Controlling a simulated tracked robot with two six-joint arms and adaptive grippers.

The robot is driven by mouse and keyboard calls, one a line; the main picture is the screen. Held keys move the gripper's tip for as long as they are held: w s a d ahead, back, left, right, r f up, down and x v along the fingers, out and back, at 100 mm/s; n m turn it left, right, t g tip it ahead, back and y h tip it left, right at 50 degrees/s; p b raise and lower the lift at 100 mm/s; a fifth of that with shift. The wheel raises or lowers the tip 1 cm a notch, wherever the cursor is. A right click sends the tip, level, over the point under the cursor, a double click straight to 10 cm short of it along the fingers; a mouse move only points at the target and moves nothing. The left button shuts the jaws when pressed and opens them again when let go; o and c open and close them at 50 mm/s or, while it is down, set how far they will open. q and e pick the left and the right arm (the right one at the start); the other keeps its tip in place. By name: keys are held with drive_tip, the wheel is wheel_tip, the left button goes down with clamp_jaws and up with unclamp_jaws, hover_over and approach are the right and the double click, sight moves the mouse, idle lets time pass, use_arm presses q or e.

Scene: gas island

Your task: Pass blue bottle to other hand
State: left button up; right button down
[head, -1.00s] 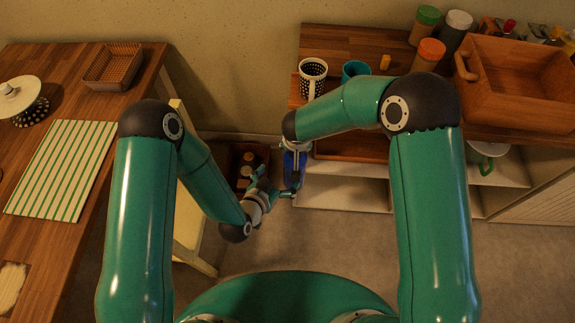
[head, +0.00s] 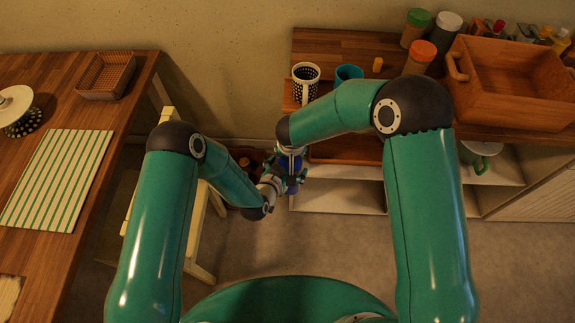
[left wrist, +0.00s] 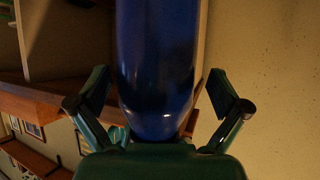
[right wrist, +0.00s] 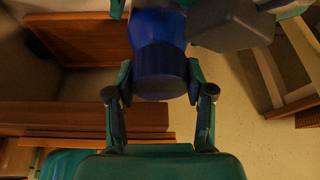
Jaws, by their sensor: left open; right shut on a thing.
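The blue bottle (head: 293,189) hangs below my right gripper (right wrist: 160,76), in front of the shelf unit. In the right wrist view the bottle's blue end (right wrist: 160,60) sits between the right fingers, which are shut on it. In the left wrist view the bottle (left wrist: 158,60) stands between the two spread fingers of my left gripper (left wrist: 158,84). The left fingers are open, with a visible gap on each side of the bottle. In the head view the two grippers meet at the bottle and partly hide it.
A shelf unit (head: 345,198) stands on the right, with a dotted mug (head: 306,84), a teal cup (head: 348,74), jars and a wooden crate (head: 510,109) on top. A wooden table (head: 75,230) is on the left. A pale chair (head: 197,235) stands near my left arm.

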use_arm(q)
drive_tip(key=c, duration=1.6)
drive_tip(key=shift+w+r, duration=0.1)
drive_tip(key=shift+c, duration=0.5)
use_arm(e)
drive_tip(key=shift+c, duration=1.7)
unclamp_jaws()
drive_tip(key=v, duration=1.1)
drive_tip(key=s+d+f+m+g+y, duration=0.1)
drive_tip(key=s+d+f+m+y, duration=0.15)
drive_tip(key=f, duration=0.35)
drive_tip(key=s+d+f+m+g+y, duration=0.1)
drive_tip(key=s+d+f+m, duration=0.25)
drive_tip(key=f, duration=0.25)
drive_tip(key=s+d+f+n+g, duration=0.1)
drive_tip(key=s+f+n, duration=0.1)
drive_tip(key=s+f, duration=0.2)
drive_tip(key=s+d+f+n, duration=0.1)
drive_tip(key=s+f, duration=0.3)
drive_tip(key=s, duration=0.7)
drive_tip(key=shift+s+d+n+g, duration=0.3)
drive_tip(key=shift+n+g, duration=0.1)
drive_tip(key=shift+n, duration=0.2)
